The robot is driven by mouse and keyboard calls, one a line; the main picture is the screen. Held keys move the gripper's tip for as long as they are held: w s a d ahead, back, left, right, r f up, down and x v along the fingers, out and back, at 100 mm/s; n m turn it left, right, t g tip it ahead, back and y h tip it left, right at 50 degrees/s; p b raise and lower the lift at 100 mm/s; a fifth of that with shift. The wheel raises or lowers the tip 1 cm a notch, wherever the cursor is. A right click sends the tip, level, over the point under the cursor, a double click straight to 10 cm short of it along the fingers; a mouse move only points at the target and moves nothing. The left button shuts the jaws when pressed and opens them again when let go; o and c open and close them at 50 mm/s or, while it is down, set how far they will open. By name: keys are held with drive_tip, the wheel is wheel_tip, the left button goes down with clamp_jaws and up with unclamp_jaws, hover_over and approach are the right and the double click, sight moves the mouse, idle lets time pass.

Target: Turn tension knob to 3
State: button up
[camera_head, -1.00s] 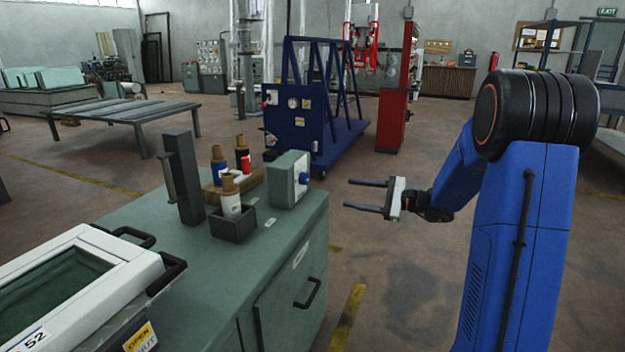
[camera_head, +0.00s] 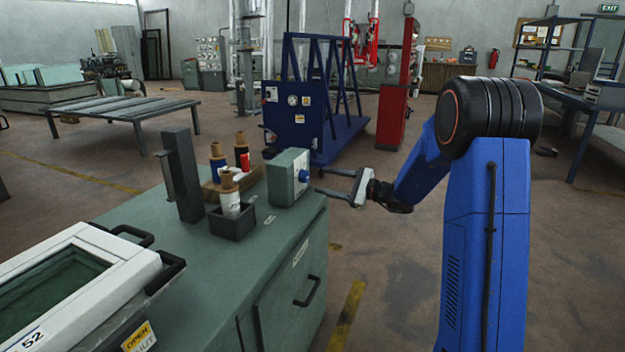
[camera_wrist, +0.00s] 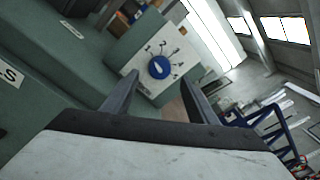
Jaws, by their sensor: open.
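The tension knob (camera_head: 304,176) is a round blue dial on the side of a green box on the cabinet top. In the wrist view the knob (camera_wrist: 159,67) sits on a white face with numbers around it, 1 at upper left and higher ones clockwise. A white mark shows on the knob, but which number it points to is unclear. My gripper (camera_head: 319,180) is open and empty, just right of the knob in the head view. In the wrist view its fingers (camera_wrist: 160,78) point toward the dial, one on each side, apparently short of touching it.
The green box (camera_head: 284,165) stands at the cabinet's (camera_head: 262,245) right edge. Open floor lies right of the cabinet.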

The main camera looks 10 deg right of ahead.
sight(308, 177)
drive_tip(key=shift+x, duration=2.9)
drive_tip(key=c, duration=1.1)
